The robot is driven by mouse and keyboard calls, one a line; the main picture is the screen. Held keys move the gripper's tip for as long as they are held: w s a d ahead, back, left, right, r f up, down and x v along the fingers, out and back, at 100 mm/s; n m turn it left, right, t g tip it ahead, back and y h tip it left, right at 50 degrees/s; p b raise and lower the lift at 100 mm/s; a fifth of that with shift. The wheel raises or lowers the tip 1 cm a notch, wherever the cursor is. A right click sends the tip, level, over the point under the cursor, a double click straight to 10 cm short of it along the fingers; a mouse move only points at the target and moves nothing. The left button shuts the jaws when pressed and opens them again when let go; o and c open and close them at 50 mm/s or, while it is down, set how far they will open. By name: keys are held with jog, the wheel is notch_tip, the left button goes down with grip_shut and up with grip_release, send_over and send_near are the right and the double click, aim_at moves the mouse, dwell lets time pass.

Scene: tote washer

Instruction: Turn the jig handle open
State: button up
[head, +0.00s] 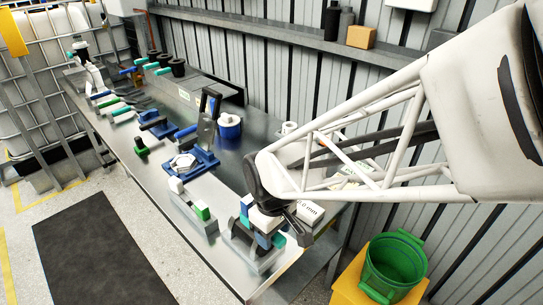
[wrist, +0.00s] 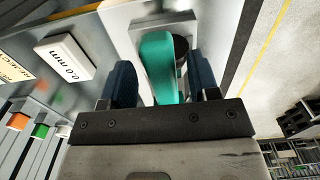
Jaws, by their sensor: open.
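A teal handle (wrist: 163,65) stands on a light grey plate (wrist: 145,22) in the wrist view, with a dark round part beside it on the right. My gripper (wrist: 159,82) is open, with one blue finger on each side of the handle. A gap shows on each side, so the fingers do not look closed on it. In the head view my gripper (head: 266,236) is low over the near right end of the bench, above a grey jig base (head: 246,254). It hides most of that jig there; only a bit of teal (head: 279,240) shows.
A white block marked "0,0 mm" (wrist: 64,56) lies close left of the gripper in the wrist view. A grey fixture with white and green blocks (head: 196,210) and a blue fixture (head: 190,163) stand along the bench (head: 152,178). A green bucket (head: 393,265) is on the right.

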jog(key=shift+r, duration=0.1)
jog(key=shift+r, duration=3.85)
jog(key=s+d+r+m+t, duration=0.1)
jog(key=s+d+r+m, duration=0.2)
jog(key=d, duration=0.5)
jog(key=s+d+r+m+t, duration=0.1)
jog(key=s+d+r+m, duration=0.2)
jog(key=d, duration=0.6)
jog(key=shift+s+d+m+t, duration=0.3)
jog(key=shift+s+m, duration=0.95)
jog(key=shift+m, duration=0.45)
jog(key=shift+w, duration=0.1)
